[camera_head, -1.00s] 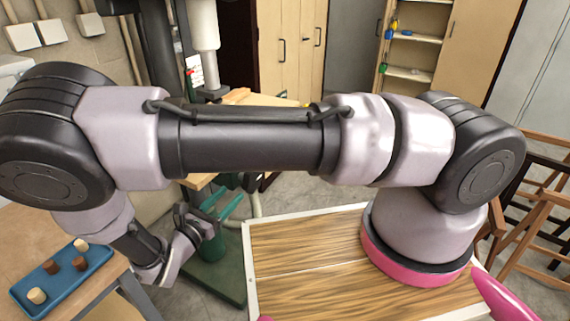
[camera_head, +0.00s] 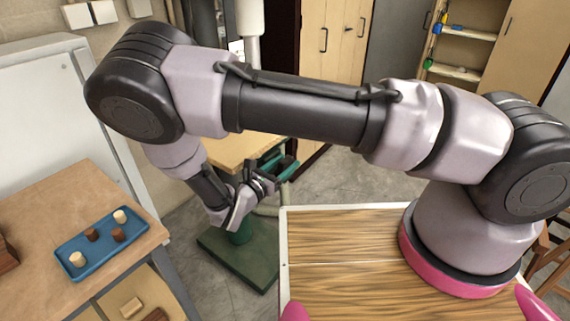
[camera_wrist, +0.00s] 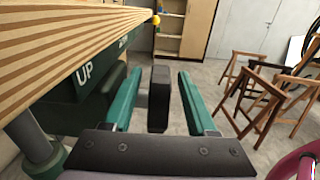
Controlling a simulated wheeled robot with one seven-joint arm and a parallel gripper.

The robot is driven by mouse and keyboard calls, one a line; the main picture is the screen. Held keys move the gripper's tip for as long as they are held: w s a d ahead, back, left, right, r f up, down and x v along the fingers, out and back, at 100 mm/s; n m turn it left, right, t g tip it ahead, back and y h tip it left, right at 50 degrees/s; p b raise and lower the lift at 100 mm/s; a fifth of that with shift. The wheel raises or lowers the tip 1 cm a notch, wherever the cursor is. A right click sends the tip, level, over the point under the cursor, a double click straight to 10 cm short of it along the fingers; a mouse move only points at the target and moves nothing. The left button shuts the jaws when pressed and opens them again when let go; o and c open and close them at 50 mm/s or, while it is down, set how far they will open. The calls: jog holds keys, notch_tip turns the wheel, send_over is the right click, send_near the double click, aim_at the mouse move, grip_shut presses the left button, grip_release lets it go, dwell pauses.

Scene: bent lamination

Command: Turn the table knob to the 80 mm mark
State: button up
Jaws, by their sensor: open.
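The machine's green housing (camera_wrist: 85,92) with the white word UP sits under a striped wooden table top (camera_wrist: 75,40), at upper left in the wrist view. A black upright bar (camera_wrist: 158,100), apparently the knob's grip, stands between the two green fingers of my gripper (camera_wrist: 158,74). The fingers are apart, with a visible gap on each side of the bar. In the head view, my gripper (camera_head: 278,165) is beside the light wooden table (camera_head: 238,148) on its green stand (camera_head: 240,265). The 80 mm mark and any pointer are not readable.
A bench at left holds a blue tray (camera_head: 98,245) with several small blocks. A framed wood-grain panel (camera_head: 345,250) lies in front. Wooden stools (camera_wrist: 260,95) stand at right in the wrist view. The grey floor between them is open.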

grip_shut()
jog(key=shift+s+a+f+t+h, duration=0.1)
jog(key=shift+s+a+t+h, duration=0.05)
jog(key=shift+t+h, duration=0.5)
jog(key=shift+s+a+f+t+h, duration=0.15)
jog(key=shift+t+h, duration=0.3)
jog(key=shift+t, duration=0.3)
grip_release()
jog(key=v, duration=1)
jog(key=shift+s+a, duration=0.2)
jog(key=shift+s, duration=0.1)
